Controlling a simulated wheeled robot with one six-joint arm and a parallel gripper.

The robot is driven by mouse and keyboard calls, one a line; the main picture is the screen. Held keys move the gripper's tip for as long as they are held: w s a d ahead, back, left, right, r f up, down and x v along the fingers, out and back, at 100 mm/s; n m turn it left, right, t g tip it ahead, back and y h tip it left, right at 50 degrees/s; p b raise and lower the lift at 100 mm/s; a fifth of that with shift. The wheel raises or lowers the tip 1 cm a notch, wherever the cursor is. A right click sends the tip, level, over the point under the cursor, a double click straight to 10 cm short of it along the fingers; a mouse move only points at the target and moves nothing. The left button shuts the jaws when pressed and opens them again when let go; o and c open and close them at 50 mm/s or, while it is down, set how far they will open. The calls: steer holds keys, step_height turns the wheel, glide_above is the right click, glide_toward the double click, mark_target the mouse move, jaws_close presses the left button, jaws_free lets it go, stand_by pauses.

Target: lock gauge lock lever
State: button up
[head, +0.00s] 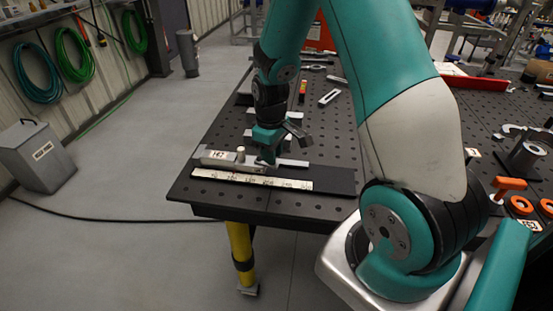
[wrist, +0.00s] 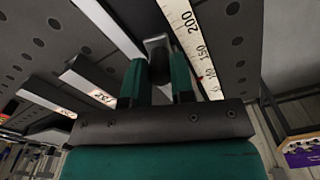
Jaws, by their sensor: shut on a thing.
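The gauge (head: 215,158) is a light metal bar assembly with a numbered plate, near the front left corner of the black perforated table. A small round cream knob stands up from it. My gripper (head: 266,158) points down at the gauge, just right of the knob. In the wrist view my gripper (wrist: 157,68) has its two teal fingers on either side of a small dark grey block, which looks like the lock lever (wrist: 157,44), and is shut on it. The fingers hide most of the lever, and its lock position cannot be told.
A cream scale strip (head: 252,180) with numbers lies along the table's front edge, and it also shows in the wrist view (wrist: 195,40). Several metal bars lie behind the gauge. Orange parts (head: 510,184) and a red tray (head: 470,82) are at the right.

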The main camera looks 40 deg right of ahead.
steer(key=shift+s+a, duration=0.1)
steer(key=shift+a, duration=0.75)
steer(key=shift+a, duration=0.3)
stand_by(0.4)
steer(key=shift+a, duration=0.4)
steer(key=shift+w+p, duration=0.2)
steer(key=shift+p, duration=0.1)
